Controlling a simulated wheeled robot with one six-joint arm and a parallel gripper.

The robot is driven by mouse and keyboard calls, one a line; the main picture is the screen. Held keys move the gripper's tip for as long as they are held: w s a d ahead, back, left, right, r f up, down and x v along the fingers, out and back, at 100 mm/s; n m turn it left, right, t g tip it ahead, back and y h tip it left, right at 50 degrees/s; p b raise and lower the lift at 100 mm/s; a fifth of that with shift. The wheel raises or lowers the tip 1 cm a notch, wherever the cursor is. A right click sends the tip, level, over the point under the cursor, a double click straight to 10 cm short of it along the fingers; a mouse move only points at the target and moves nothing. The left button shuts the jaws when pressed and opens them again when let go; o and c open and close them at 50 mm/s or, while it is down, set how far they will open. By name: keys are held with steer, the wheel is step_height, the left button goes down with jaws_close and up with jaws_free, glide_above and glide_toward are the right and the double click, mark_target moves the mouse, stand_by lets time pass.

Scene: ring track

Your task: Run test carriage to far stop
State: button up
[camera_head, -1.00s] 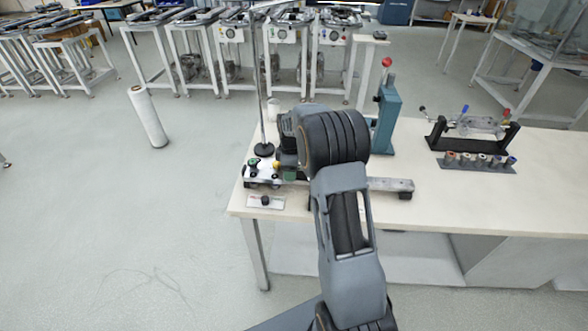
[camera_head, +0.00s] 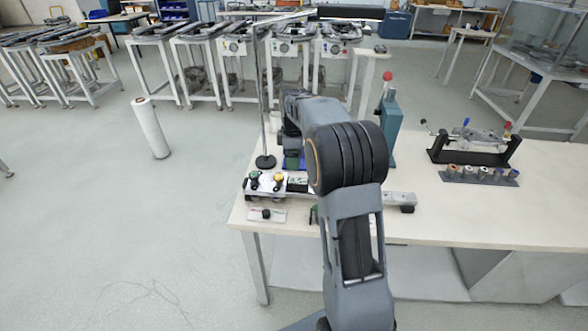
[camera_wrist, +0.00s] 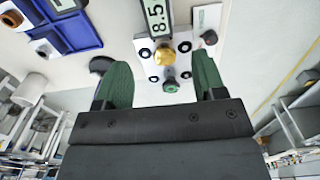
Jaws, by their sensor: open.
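A long grey rail (camera_head: 400,197) lies near the table's front edge, its middle hidden behind my arm. At its left end sits a light plate (camera_head: 266,187) with a dark knob (camera_head: 254,178) and a yellow knob (camera_head: 279,180); I cannot tell whether this is the test carriage. The wrist view shows a gold knob (camera_wrist: 165,56) and a green-centred knob (camera_wrist: 170,83) on a light plate. My gripper (camera_wrist: 162,82) is open, its green fingers either side of the lower knob in the picture, with no contact visible. In the head view my arm hides most of it.
A digital display (camera_wrist: 156,16) reads 8.5. A blue tray (camera_wrist: 62,30) is beside it. A stand with a round black base (camera_head: 265,161) rises behind the rail's left end. A teal press (camera_head: 388,125) and a black fixture (camera_head: 470,155) stand farther right.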

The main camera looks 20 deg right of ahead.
steer(key=shift+r, duration=1.45)
steer(key=s+a+m+t, duration=0.1)
steer(key=s+a+m, duration=0.2)
steer(key=s, duration=0.5)
steer(key=s+a+m+t+p, duration=0.1)
steer(key=s+a+m, duration=0.3)
steer(key=s, duration=0.4)
steer(key=s+a+m+t, duration=0.1)
steer(key=s+a+m, duration=0.3)
steer(key=s, duration=0.4)
steer(key=shift+s+r+m+t+p, duration=0.25)
steer(key=shift+s+m+t+p, duration=0.05)
steer(key=shift+s+m, duration=0.1)
